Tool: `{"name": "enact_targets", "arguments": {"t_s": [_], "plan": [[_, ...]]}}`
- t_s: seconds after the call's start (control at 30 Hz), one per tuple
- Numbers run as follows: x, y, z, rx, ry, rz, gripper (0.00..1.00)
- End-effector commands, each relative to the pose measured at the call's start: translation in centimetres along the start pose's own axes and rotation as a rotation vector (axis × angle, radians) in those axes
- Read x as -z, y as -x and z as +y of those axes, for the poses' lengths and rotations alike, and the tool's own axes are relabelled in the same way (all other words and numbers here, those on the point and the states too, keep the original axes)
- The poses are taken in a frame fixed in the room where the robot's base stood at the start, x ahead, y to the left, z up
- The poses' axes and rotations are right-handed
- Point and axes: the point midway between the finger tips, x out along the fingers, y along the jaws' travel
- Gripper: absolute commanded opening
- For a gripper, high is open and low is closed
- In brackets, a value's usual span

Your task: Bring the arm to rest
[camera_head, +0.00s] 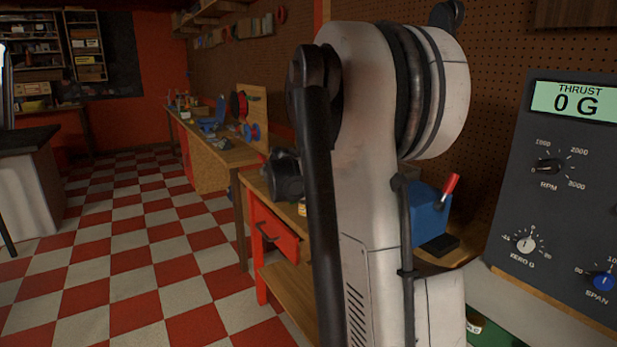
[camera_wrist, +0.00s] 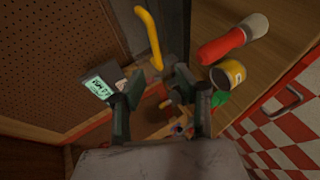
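My gripper (camera_wrist: 157,84) shows in the wrist view with its two dark fingers spread apart. I see nothing held between them. My arm (camera_head: 365,170) stands upright and large in the middle of the head view. The gripper does not show in the head view.
A grey panel (camera_head: 560,190) reading THRUST 0 G stands at right. A blue box with a red lever (camera_head: 430,215) is behind my arm. The wrist view shows a red-and-white bottle (camera_wrist: 232,40), a yellow can (camera_wrist: 228,74) and a yellow bent bar (camera_wrist: 150,38). Checkered floor (camera_head: 130,260) at left is clear.

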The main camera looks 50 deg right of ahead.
Motion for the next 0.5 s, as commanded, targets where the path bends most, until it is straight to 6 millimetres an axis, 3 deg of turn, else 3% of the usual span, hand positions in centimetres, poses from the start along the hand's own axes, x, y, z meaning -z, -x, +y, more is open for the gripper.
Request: {"name": "enact_targets", "arguments": {"t_s": [0.33,0.5], "plan": [[0.0,0.4,-0.1,0.006,-0.003,0.004,0.32],[0.3,4.4,-1.3,0.064,-0.035,0.043,0.32]]}}
